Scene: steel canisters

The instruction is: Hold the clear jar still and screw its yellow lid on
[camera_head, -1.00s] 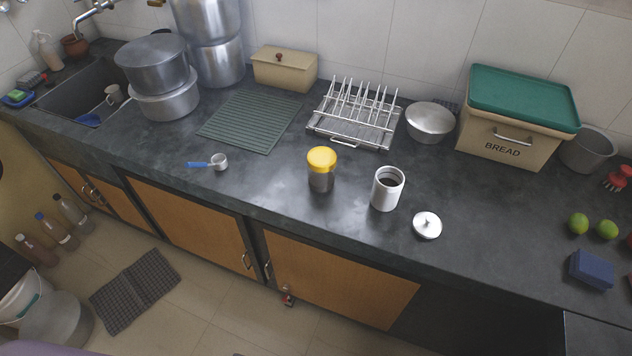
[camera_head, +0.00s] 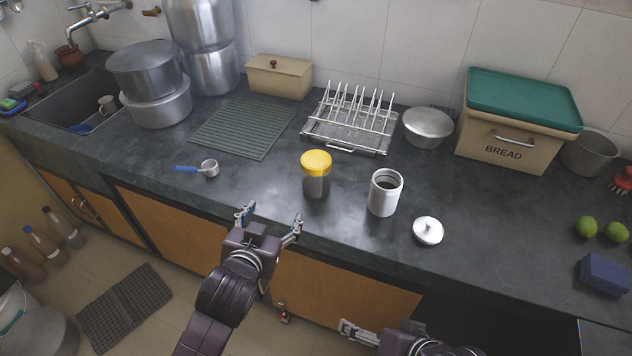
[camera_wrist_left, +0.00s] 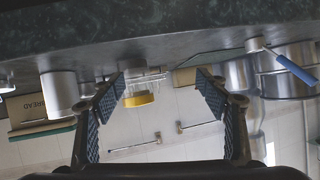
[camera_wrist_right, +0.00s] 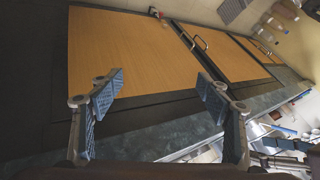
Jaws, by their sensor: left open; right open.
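The clear jar (camera_head: 316,186) stands upright on the dark counter with its yellow lid (camera_head: 316,162) sitting on top. How tightly the lid sits cannot be told. My left gripper (camera_head: 272,218) is open and empty at the counter's front edge, in front and to the left of the jar, not touching it. In the left wrist view the picture is upside down, and the jar (camera_wrist_left: 137,84) with its yellow lid (camera_wrist_left: 139,100) shows between the open fingers. My right gripper (camera_head: 352,330) is low in front of the cabinets, away from the jar. In the right wrist view its fingers (camera_wrist_right: 162,92) are apart and empty.
A steel canister (camera_head: 385,193) stands right of the jar, its lid (camera_head: 428,231) lying beside it. A blue-handled measuring cup (camera_head: 208,168) lies to the left. Behind are a dish rack (camera_head: 350,128), a green mat (camera_head: 243,128) and a bread box (camera_head: 510,145). Counter around the jar is clear.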

